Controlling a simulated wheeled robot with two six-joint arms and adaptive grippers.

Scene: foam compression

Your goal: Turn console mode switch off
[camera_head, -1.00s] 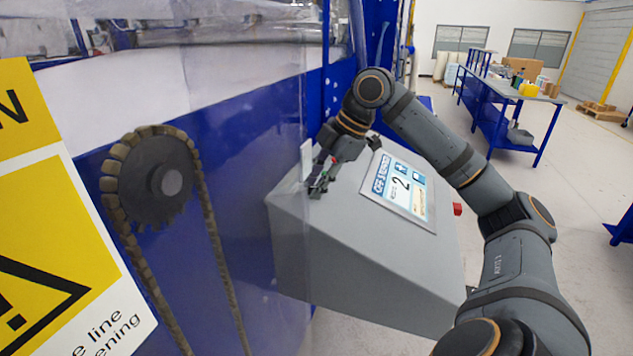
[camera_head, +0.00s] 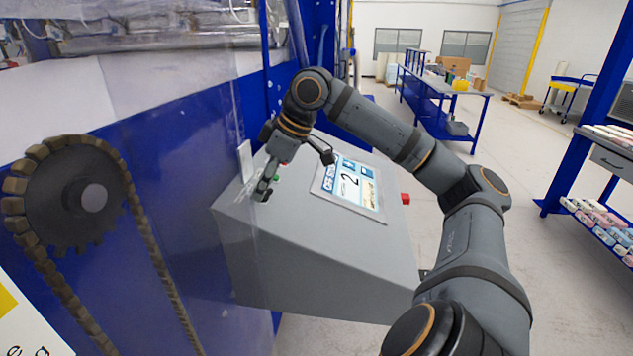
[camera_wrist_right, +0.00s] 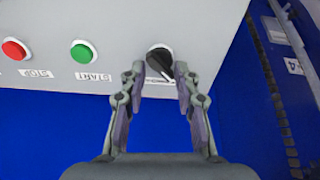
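The grey console (camera_head: 310,250) stands right of the blue machine. Its mode switch, a black rotary knob (camera_wrist_right: 158,63) on a light ring, shows in the right wrist view near the panel's edge. The knob's pointer slants toward the lower right of that picture. My right gripper (camera_wrist_right: 159,72) is open, with one fingertip on each side of the knob; the right fingertip is very close to it, and I cannot tell whether they touch. In the head view my right gripper (camera_head: 264,190) is at the console's left side, covering the switch. My left gripper is not in view.
A green button (camera_wrist_right: 84,52) and a red button (camera_wrist_right: 14,49) sit beside the switch, labelled START and STOP. The console has a screen (camera_head: 350,184) and a red part (camera_head: 405,198) on its right side. A clear panel and a chain sprocket (camera_head: 75,195) are at left.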

